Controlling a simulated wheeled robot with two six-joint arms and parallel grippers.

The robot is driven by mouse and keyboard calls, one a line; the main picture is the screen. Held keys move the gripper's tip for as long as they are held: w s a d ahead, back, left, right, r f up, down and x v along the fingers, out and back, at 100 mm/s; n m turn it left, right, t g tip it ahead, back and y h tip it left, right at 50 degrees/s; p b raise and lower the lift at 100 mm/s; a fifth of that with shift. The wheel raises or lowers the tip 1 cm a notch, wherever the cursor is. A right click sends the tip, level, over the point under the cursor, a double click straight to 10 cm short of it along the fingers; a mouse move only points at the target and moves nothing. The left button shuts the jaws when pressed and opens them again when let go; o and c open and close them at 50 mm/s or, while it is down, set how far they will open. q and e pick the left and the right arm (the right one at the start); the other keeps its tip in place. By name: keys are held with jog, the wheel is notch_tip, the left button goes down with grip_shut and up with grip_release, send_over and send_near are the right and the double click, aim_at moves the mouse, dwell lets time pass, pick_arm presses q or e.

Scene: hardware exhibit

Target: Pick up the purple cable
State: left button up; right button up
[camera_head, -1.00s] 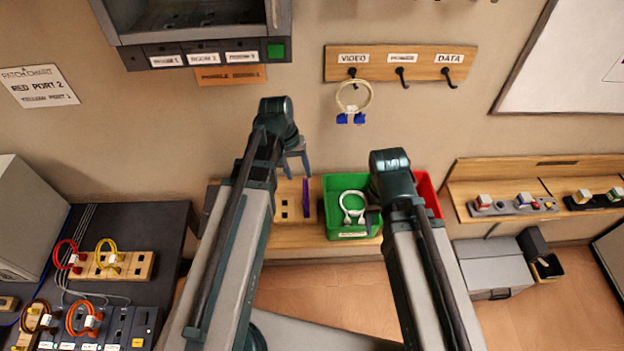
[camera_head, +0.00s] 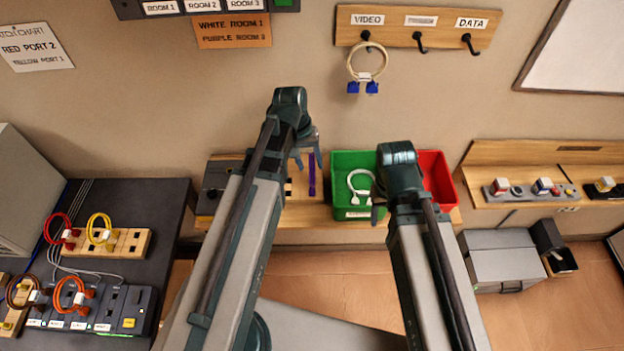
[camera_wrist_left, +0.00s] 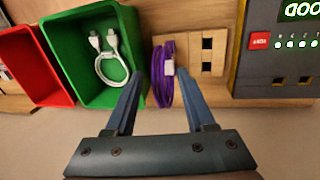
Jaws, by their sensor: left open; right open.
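The purple cable (camera_wrist_left: 162,76) is a coiled loop with a pale tag, standing against a wooden block with slots in the left wrist view. It shows as a thin purple strip (camera_head: 312,174) left of the green bin in the head view. My left gripper (camera_wrist_left: 162,85) is open, with its two blue fingers on either side of the lower part of the coil in the picture. Whether they touch it I cannot tell. In the head view the left gripper (camera_head: 307,152) is above the shelf by the cable. My right gripper (camera_head: 378,208) is in front of the bins; its fingers are mostly hidden.
A green bin (camera_wrist_left: 62,55) holding a white cable (camera_wrist_left: 108,50) stands beside the purple cable, with a red bin (camera_wrist_left: 25,65) beyond. A dark device (camera_wrist_left: 280,60) with a display stands on the other side. A beige cable (camera_head: 350,60) hangs from a wall hook.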

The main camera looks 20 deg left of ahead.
pick_arm(q)
jog(key=f+b, duration=0.3)
jog(key=d+f+b, duration=0.1)
jog(key=f+b, duration=0.1)
jog(key=shift+w+f, duration=0.15)
jog(key=shift+w, duration=0.15)
jog(key=shift+d, duration=0.1)
jog(key=shift+c, duration=0.2)
grip_shut()
